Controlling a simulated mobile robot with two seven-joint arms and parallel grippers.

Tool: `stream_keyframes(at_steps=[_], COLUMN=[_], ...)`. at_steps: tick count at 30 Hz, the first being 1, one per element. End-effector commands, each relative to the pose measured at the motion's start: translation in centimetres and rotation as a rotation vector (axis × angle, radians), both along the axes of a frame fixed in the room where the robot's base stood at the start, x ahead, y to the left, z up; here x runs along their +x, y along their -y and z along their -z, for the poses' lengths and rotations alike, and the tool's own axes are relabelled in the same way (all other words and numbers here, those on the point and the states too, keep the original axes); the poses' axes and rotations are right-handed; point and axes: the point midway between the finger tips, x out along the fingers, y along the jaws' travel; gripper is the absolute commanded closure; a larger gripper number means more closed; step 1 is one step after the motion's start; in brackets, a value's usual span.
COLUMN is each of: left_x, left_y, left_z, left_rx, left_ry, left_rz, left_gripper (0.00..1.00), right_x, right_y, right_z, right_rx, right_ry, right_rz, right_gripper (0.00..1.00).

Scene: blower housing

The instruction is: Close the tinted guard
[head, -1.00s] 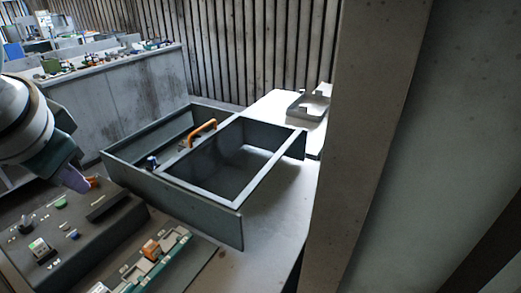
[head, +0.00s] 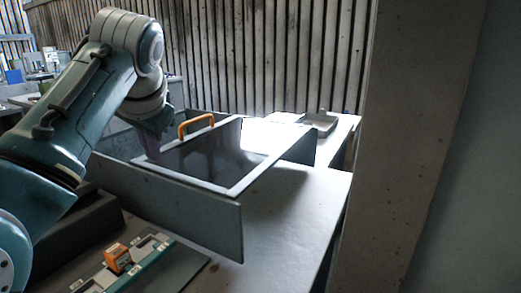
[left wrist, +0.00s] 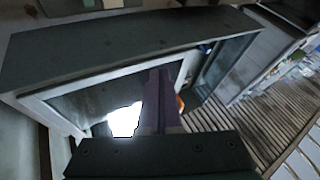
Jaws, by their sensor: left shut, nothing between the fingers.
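The tinted guard is a dark glossy pane in a pale frame (head: 245,178), lying across the right part of the grey-walled blower housing (head: 200,212). An orange handle (head: 196,120) rises at its far left side. My left gripper (head: 151,148) is shut and empty, with its purple fingers pointing down at the guard's left edge, in front of the handle. In the left wrist view, the fingers (left wrist: 160,98) overlap the pane (left wrist: 95,100), and a bit of the orange handle (left wrist: 181,104) shows beside them. I cannot tell whether they touch the frame. My right gripper is not in view.
A green fixture (head: 140,265) with an orange block (head: 118,258) lies in front of the housing. A grey tray (head: 318,122) sits behind it on the pale table (head: 285,215). A concrete post (head: 400,130) stands at right. The table right of the housing is clear.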

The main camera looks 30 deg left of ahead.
Motion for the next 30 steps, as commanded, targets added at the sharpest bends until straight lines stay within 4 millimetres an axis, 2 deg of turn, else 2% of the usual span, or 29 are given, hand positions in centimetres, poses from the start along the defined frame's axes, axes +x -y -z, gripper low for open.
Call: stream_keyframes(at_steps=[1,5,9,14,30], left_x=[0.3,1.2,1.2,1.1,1.1], left_y=[-0.6,-1.9,-4.1,-5.5,-5.9], left_z=[1.1,3.3,3.0,3.0,3.0], left_rx=[0.000,-0.001,0.000,0.001,0.000], left_ry=[-0.004,-0.002,0.002,0.001,0.001], left_rz=[-0.002,-0.002,-0.004,-0.001,0.000], left_gripper=[1.00,1.00,1.00,1.00,1.00], right_x=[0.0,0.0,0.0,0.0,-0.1], right_y=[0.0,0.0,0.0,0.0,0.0], right_z=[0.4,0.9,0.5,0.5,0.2], right_rx=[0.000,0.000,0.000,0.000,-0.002], right_ry=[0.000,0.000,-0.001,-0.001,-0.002], right_rz=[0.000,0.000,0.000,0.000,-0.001], right_gripper=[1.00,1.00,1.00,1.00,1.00])
